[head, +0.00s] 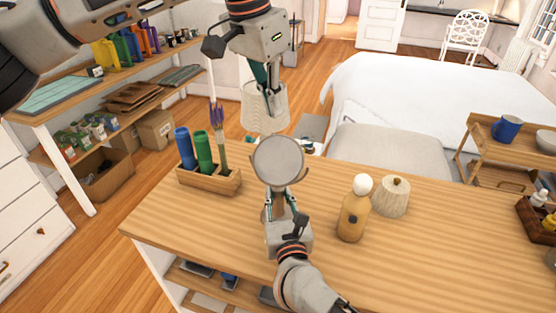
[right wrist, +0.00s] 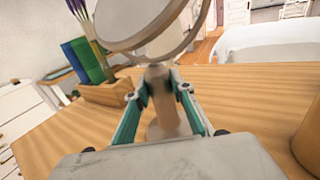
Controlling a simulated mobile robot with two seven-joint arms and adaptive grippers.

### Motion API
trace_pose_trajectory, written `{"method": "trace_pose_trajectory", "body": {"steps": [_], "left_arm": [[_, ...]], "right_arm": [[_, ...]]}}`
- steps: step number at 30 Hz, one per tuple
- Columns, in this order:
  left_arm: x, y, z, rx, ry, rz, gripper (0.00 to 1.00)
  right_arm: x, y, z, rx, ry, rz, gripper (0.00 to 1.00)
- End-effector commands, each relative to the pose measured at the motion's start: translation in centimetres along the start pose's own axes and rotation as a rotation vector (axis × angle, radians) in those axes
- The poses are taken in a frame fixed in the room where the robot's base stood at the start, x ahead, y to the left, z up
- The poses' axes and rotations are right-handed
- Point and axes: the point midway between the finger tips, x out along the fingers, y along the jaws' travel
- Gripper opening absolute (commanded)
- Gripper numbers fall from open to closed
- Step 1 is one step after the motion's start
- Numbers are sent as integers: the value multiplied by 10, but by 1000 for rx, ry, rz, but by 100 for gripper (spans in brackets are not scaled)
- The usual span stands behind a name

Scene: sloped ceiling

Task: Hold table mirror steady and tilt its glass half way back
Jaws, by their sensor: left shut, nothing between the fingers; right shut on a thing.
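The table mirror stands on the wooden table, its round glass (head: 278,162) above a short stand. In the right wrist view the glass (right wrist: 130,22) is tilted, and its beige stand (right wrist: 164,115) rises between my fingers. My right gripper (head: 280,192) is shut on the stand; its teal fingers (right wrist: 160,82) flank the post in the right wrist view. The mirror's base is mostly hidden by this gripper. My left gripper (head: 270,112) is shut and empty, pointing down above and behind the glass, apart from it in the picture.
A wooden holder (head: 222,183) with blue and green tubes and brushes stands left of the mirror. A tan bottle (head: 353,217) with a white ball top and a ribbed beige jar (head: 395,197) stand to the right. A pale basket-like object (head: 265,108) shows behind my left gripper.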

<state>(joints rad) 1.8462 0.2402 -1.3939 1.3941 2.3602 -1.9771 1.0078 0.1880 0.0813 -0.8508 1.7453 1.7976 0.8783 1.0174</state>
Motion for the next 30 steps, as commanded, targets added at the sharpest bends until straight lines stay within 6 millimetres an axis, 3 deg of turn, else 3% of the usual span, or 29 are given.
{"method": "trace_pose_trajectory", "body": {"steps": [10,11,12,13,24,30], "left_arm": [[0,0,0,0,0,0,0],[0,0,0,0,0,0,0],[0,0,0,0,0,0,0],[0,0,0,0,0,0,0],[0,0,0,0,0,0,0],[0,0,0,0,0,0,0]], "right_arm": [[0,0,-2,2,3,-1,0],[0,0,-2,2,3,-1,28],[0,0,-2,2,3,-1,38],[0,0,-2,1,3,-1,42],[-2,0,-1,0,1,0,42],[-26,0,-2,2,4,0,42]]}}
